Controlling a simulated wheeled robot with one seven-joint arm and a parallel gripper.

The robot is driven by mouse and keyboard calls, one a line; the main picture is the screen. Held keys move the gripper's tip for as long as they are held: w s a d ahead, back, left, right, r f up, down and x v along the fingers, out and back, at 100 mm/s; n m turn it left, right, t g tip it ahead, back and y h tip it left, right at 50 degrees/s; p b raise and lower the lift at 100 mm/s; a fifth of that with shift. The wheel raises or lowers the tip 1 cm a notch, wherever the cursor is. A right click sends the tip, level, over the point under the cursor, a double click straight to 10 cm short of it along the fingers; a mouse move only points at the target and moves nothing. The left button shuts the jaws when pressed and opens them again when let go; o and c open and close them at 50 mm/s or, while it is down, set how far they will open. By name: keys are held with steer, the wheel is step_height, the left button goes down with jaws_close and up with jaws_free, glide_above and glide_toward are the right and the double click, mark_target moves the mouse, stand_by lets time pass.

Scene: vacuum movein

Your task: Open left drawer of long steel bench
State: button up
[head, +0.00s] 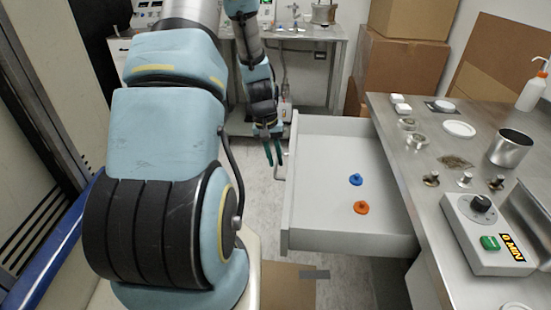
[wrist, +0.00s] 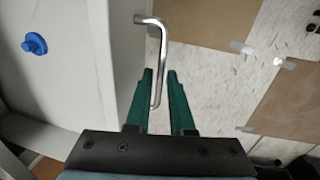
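The light grey drawer (head: 330,235) of the long steel bench (head: 390,130) stands pulled well out in the head view. Its side and front edge also show in the wrist view (wrist: 75,90). The drawer's bent metal handle (wrist: 160,50) runs down between my green fingertips in the wrist view. My gripper (head: 272,153) is beside the drawer front in the head view. Its fingers (wrist: 161,80) stand apart around the handle, with a small gap visible, and do not look clamped on it. The handle is partly hidden by the fingers in the head view.
Inside the drawer lie a blue knob-like part (head: 355,179) and an orange one (head: 361,207). The bench top carries a control box (head: 485,235), a metal cup (head: 511,148) and small dishes. Cardboard boxes (head: 405,65) stand behind. Floor left of the drawer is partly clear.

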steer(key=shift+o, duration=1.4)
step_height(320, 180, up, 11)
steer(key=a+b, duration=0.1)
steer(key=a, duration=0.1)
steer(key=shift+w+f, duration=0.15)
steer(key=shift+f, duration=0.05)
